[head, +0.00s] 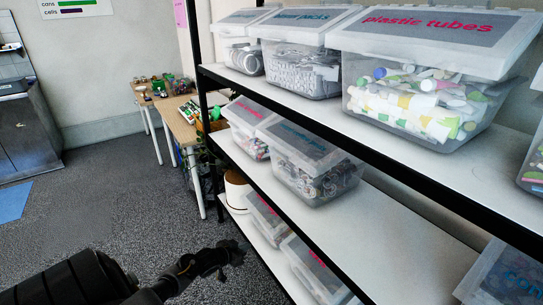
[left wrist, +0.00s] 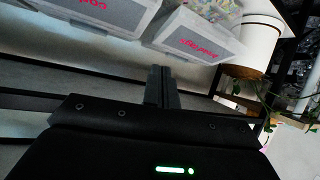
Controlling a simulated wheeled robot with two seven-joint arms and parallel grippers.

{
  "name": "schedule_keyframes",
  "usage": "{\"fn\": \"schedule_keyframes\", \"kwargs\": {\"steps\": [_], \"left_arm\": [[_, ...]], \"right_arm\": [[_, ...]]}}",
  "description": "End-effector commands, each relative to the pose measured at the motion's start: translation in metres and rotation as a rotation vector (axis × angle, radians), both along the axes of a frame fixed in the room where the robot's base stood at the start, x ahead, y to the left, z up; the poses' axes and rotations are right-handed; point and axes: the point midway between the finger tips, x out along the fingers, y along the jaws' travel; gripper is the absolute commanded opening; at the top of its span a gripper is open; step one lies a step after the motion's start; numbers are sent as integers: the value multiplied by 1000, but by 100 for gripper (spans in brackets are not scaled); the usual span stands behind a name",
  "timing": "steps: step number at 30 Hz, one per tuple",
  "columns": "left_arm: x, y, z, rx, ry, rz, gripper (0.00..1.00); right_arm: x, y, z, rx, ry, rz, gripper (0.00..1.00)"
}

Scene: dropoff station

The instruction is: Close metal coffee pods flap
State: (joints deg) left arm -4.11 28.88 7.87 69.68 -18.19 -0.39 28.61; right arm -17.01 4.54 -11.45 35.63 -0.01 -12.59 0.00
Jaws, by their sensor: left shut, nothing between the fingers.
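I cannot read for certain which clear bin is the metal coffee pods one. A bin with a blue-lettered grey lid label (head: 310,148) stands on the middle shelf, with dark mixed contents; its lid looks down. Two bins with pink lettering stand on the lower shelf: a farther one (head: 268,217) and a nearer one (head: 314,272). My left gripper (head: 238,252) is low, left of the lower shelf and apart from it. In the left wrist view its fingers (left wrist: 161,86) are together and empty, below a pink-lettered bin (left wrist: 200,46). My right gripper is not in view.
The plastic tubes bin (head: 420,105) stands on the top shelf beside other bins. The black shelf edge (head: 300,123) runs diagonally. A white pot (head: 237,190) stands by the lower shelf's far end, near a wooden table (head: 178,122). Grey floor (head: 105,215) on the left is free.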

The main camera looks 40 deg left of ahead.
Motion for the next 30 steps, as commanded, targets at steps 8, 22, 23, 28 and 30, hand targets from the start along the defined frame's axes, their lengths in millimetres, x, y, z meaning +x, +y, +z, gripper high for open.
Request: {"fn": "schedule_keyframes", "kwargs": {"steps": [8,22,23,28,30], "left_arm": [[81,35,278,-15,-454,-171,0],[79,22,385,-7,-592,-284,0],[81,22,386,-8,-593,-283,0],[102,16,390,-8,-594,-283,0],[115,12,392,-9,-594,-281,0]], "right_arm": [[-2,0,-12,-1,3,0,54],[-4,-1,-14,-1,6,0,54],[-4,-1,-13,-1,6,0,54],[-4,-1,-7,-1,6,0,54],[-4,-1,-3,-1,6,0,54]]}}
